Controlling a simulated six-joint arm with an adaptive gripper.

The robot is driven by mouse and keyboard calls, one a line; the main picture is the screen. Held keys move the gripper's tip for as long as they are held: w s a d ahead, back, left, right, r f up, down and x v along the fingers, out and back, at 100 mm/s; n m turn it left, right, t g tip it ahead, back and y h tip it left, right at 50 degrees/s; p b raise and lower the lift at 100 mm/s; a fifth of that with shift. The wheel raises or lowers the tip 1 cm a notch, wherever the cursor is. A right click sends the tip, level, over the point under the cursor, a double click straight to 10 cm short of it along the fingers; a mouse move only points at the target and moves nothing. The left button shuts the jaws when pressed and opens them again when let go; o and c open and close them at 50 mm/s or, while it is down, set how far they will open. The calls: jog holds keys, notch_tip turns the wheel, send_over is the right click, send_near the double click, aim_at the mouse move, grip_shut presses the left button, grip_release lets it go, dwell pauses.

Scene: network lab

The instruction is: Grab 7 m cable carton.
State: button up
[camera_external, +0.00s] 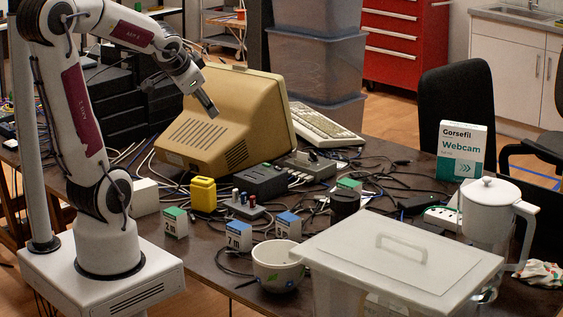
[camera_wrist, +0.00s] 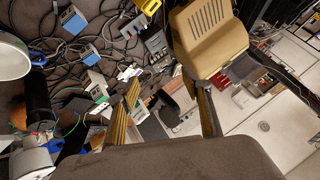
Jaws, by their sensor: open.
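The 7 m cable carton (camera_external: 239,236) is a small white box with a blue top, upright on the dark table just left of the white mug. Its label looks like "7M". In the wrist view, the blue-topped carton nearest the top left (camera_wrist: 72,18) appears to be the same one. My gripper (camera_external: 207,104) is open and empty, high above the table in front of the beige monitor. It is well behind and above the carton. In the wrist view my gripper's fingers (camera_wrist: 165,100) are spread, with nothing held between them.
Another blue-topped carton (camera_external: 288,225) stands just right, and a green-topped carton (camera_external: 175,222) stands left. The mug (camera_external: 278,266) and lidded clear tub (camera_external: 395,262) are close by. The beige monitor (camera_external: 225,120), yellow block (camera_external: 203,194) and loose cables crowd the table behind.

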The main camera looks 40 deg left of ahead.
jog(key=w+a+f+m+t+h, duration=0.1)
jog(key=w+m, duration=0.1)
jog(key=w, duration=0.3)
jog(key=w+a+f+m+t, duration=0.1)
jog(key=w+f+m, duration=0.15)
jog(key=w, duration=0.35)
jog(key=w+d+f+m+h, duration=0.3)
jog(key=w+f+m+h, duration=0.25)
jog(key=f, duration=0.25)
jog(key=m+g+h, duration=0.6)
jog(key=g+h, duration=0.1)
jog(key=h, duration=0.3)
send_over(242, 227)
jog(key=w, duration=0.1)
notch_tip(242, 227, down, 14)
jog(key=shift+f, duration=0.25)
jog(key=shift+s+d+m+g+h, duration=0.1)
jog(key=shift+s+m+g+h, duration=0.25)
jog(key=shift+s, duration=0.25)
jog(key=shift+f, duration=0.15)
jog(key=shift+f, duration=1.7)
